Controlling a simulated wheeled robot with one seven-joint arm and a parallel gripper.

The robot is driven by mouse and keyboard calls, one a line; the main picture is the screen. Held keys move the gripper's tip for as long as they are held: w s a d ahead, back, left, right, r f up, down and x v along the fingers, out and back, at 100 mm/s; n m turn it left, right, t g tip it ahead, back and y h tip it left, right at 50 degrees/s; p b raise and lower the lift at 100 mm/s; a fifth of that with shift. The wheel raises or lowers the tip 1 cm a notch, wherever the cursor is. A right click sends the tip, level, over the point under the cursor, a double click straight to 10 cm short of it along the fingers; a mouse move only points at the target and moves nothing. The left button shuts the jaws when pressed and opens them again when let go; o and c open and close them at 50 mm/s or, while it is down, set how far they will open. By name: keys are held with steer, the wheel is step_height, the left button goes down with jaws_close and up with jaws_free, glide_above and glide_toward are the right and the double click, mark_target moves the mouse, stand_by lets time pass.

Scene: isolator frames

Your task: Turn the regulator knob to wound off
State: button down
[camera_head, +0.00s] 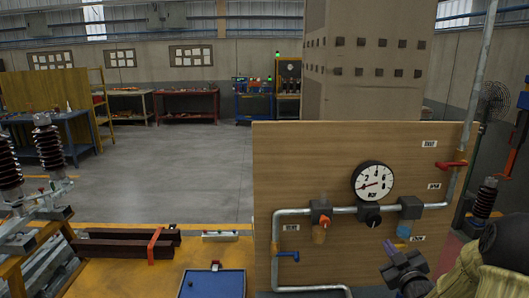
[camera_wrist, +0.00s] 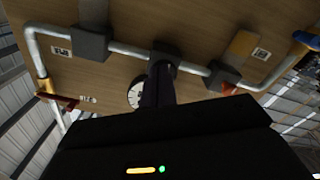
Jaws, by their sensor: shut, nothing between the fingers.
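The regulator knob (camera_head: 373,221) is a small black knob on the pipe, just below the round white gauge (camera_head: 372,181) on the wooden panel. The gauge needle is too small to read surely. My gripper (camera_head: 389,246) is at the lower right of the knob in the head view, apart from it in the picture, with its fingers pointing up at the panel. In the wrist view my gripper (camera_wrist: 157,84) is a dark narrow shape, fingers together and empty. It covers the knob's face there; the regulator block (camera_wrist: 164,56) shows behind, and part of the gauge (camera_wrist: 135,95) beside it.
A blue tray (camera_head: 228,284) lies on the yellow bench at left.

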mark_target(372, 218)
steer(key=w, duration=0.6)
steer(key=shift+w+a+r, duration=0.1)
steer(key=shift+a+r, duration=0.15)
steer(key=shift+r, duration=0.1)
stand_by(1.0)
steer(key=shift+r+b, duration=0.25)
steer(key=shift+b, duration=1.25)
steer(key=shift+f, duration=0.1)
steer(key=shift+d+f+b, duration=0.15)
steer(key=shift+f+b, duration=0.2)
steer(key=shift+b, duration=0.25)
steer(key=shift+d+f, duration=0.1)
